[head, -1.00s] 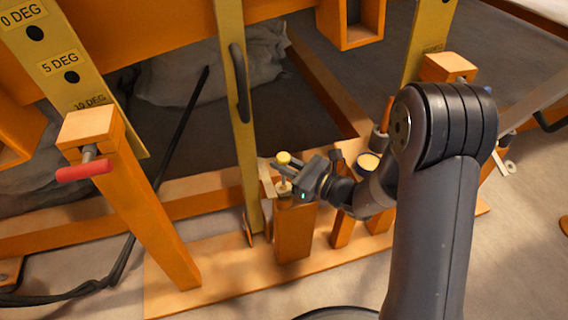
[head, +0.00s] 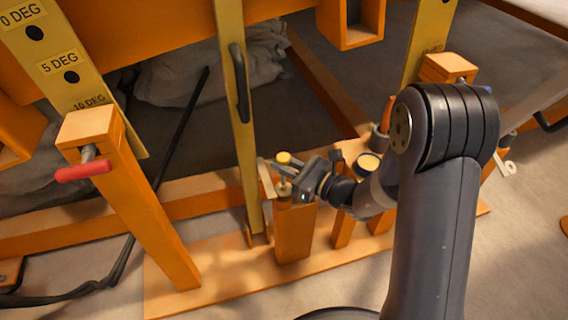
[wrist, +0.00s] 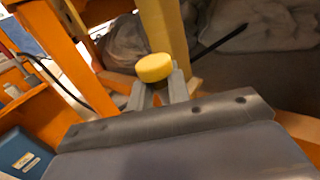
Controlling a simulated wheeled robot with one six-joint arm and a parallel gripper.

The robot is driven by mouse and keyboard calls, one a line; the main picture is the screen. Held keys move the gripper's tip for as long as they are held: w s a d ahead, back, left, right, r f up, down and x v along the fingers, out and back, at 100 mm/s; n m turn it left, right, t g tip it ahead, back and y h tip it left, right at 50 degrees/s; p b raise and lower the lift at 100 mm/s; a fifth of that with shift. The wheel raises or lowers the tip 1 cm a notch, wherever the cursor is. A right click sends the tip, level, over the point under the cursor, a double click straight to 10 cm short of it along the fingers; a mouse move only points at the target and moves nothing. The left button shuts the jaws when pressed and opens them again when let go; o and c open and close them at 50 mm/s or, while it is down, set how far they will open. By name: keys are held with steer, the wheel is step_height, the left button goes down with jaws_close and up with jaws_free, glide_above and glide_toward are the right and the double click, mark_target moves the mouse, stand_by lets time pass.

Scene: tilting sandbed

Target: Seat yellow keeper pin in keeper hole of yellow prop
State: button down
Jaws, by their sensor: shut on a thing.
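The yellow keeper pin (head: 284,158) has a round yellow head and stands upright at the top of a short orange post (head: 294,235). My gripper (head: 281,170) is shut on the pin just below its head. In the wrist view the yellow head (wrist: 154,67) sits above my two grey fingers (wrist: 158,92). The pin's lower end is hard to make out, and I cannot tell whether it is still in the post's top. The yellow prop (head: 238,130) is a tall upright bar with a dark handle, just left of my gripper. Its keeper hole is not clearly visible.
An orange leg with a red-handled pin (head: 84,172) stands at the left, beside a yellow degree plate (head: 60,65). The orange base board (head: 220,275) is clear in front.

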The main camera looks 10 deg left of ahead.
mark_target(284, 184)
stand_by(0.4)
steer(key=shift+f+b, duration=0.4)
steer(key=shift+b, duration=0.05)
steer(key=shift+f+b, duration=1.9)
steer(key=shift+f, duration=0.5)
steer(key=shift+f, duration=0.9)
steer(key=shift+r, duration=0.15)
steer(key=shift+r+p, duration=2.5)
steer(key=shift+r, duration=0.75)
steer(key=shift+f+b, duration=0.9)
steer(key=shift+b, duration=0.15)
